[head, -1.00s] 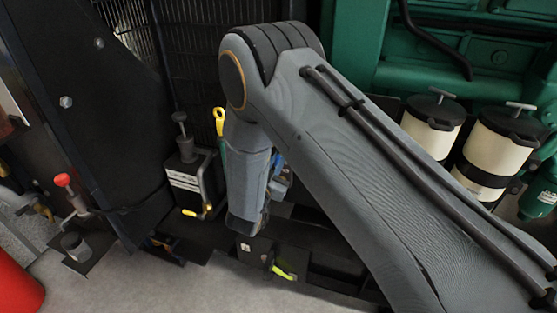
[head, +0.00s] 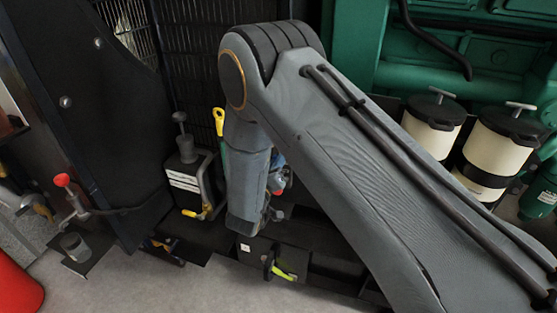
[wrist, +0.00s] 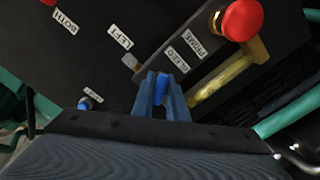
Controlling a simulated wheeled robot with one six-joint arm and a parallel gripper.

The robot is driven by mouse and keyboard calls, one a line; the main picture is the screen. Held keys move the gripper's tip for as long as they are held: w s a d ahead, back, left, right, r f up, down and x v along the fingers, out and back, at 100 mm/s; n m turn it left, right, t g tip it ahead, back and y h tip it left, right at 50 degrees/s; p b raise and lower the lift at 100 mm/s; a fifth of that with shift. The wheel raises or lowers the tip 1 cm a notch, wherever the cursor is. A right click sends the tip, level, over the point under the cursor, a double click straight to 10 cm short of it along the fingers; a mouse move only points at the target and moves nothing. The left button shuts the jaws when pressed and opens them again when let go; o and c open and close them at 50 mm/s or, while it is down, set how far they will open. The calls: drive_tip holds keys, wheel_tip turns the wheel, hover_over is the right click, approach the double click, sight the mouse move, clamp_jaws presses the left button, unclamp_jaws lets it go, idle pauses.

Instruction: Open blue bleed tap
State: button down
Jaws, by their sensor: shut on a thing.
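In the wrist view, my gripper (wrist: 160,98) is shut on a small blue piece (wrist: 160,86), which I take to be the blue bleed tap. It shows only in part between the two blue-grey fingers. The dark panel beside the fingers carries the white labels "BLEED" (wrist: 175,60) and "PRIME" (wrist: 191,44). The tap's body and its exact angle are hidden by the fingers. In the head view my grey arm covers the gripper and the tap. Some blue (head: 277,160) and a bit of red (head: 277,181) show just right of my forearm.
A red knob (wrist: 239,19) with a yellow lever (wrist: 232,80) stands close right of the fingers. A "LEFT" label (wrist: 120,37) is up-left. In the head view, cream canisters (head: 433,125) stand right, and a hand pump (head: 187,175) stands left of my forearm.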

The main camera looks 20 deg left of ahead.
drive_tip(key=shift+n, duration=1.2)
drive_tip(key=shift+n, duration=0.3)
drive_tip(key=c, duration=1.9)
unclamp_jaws()
drive_tip(key=shift+o, duration=0.2)
drive_tip(key=shift+s, duration=0.15)
drive_tip(key=s+b, duration=0.1)
drive_tip(key=s, duration=0.6)
drive_tip(key=shift+s+a+b, duration=0.3)
drive_tip(key=shift+b, duration=0.1)
